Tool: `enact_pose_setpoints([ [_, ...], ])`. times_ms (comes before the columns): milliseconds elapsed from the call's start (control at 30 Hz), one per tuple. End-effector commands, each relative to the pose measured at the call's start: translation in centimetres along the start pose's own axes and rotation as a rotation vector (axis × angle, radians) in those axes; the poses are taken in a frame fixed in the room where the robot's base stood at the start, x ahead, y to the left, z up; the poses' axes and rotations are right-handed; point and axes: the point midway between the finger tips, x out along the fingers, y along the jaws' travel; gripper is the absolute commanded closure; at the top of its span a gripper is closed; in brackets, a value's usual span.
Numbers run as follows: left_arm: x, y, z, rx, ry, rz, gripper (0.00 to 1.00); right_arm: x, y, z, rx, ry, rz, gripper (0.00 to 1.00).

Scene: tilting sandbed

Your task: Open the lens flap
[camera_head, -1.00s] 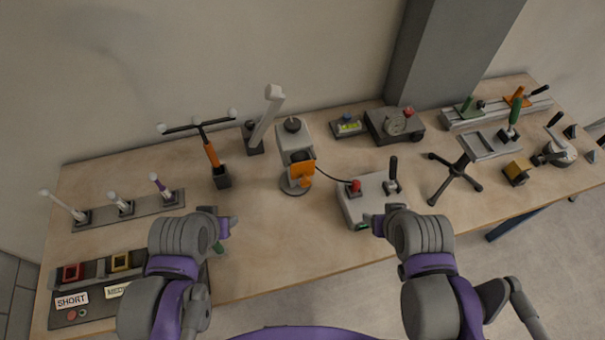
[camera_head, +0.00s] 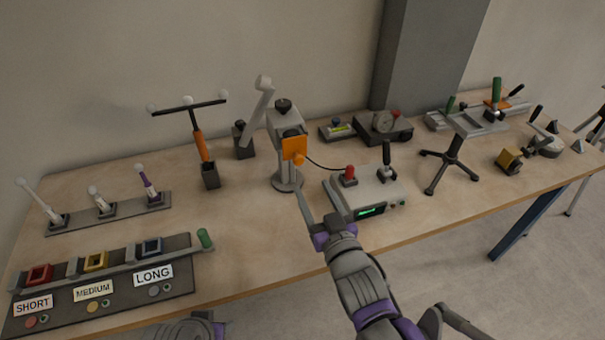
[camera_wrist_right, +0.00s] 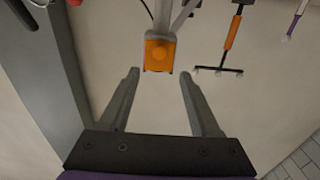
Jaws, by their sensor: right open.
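The lens flap (camera_head: 294,149) is an orange square plate on the front of a grey device (camera_head: 284,120) on a stand, with an orange knob at its lower edge. It looks closed over the lens. In the right wrist view the flap (camera_wrist_right: 160,55) is ahead, between and beyond the fingertips. My right gripper (camera_head: 306,205) is in front of and below the flap, not touching it. The right gripper's fingers (camera_wrist_right: 159,75) are spread and empty. Only part of my left arm shows at the bottom edge; its fingers are out of sight.
A grey control box (camera_head: 370,190) with a red button and black lever stands to the right, joined to the device by a cable.

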Motion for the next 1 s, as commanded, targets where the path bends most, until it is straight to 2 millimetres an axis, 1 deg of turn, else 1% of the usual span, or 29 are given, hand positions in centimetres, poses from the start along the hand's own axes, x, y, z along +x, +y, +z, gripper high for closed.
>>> enact_pose_setpoints([
  [33, 0.1, 0.0, 0.1, 0.0, 0.0, 0.0, 0.5, 1.0, 0.0, 0.1, 0.0, -0.001, 0.0, 0.36],
  [200, 0.4, 0.0, 0.2, 0.0, -0.001, 0.0, 0.5, 4.3, 0.0, 0.1, 0.0, -0.002, 0.0, 0.36],
  [300, 0.5, 0.0, 0.3, 0.0, -0.002, 0.0, 0.5, 6.1, 0.0, 0.1, 0.0, -0.002, 0.0, 0.36],
  [400, 0.6, 0.0, 0.3, 0.0, -0.002, 0.0, 0.5, 7.5, 0.0, 0.1, 0.0, -0.003, 0.0, 0.36],
  [500, 0.6, 0.0, 0.3, 0.0, -0.002, 0.0, 0.5, 8.4, 0.0, 0.1, 0.0, -0.003, 0.0, 0.36],
  [600, 0.6, 0.0, 0.3, 0.0, -0.002, 0.0, 0.5, 8.8, 0.0, 0.1, 0.0, -0.003, 0.001, 0.36],
  [867, 0.6, 0.0, 0.3, 0.0, -0.002, 0.0, 0.5, 8.9, 0.0, 0.1, 0.0, -0.003, 0.001, 0.36],
  [967, 0.6, 0.0, 0.3, 0.0, -0.002, 0.0, 0.5, 8.9, 0.0, 0.1, 0.0, -0.003, 0.001, 0.53],
  [1000, 0.6, 0.0, 0.3, 0.0, -0.002, 0.0, 0.5, 8.9, 0.0, 0.1, 0.0, -0.003, 0.001, 0.6],
])
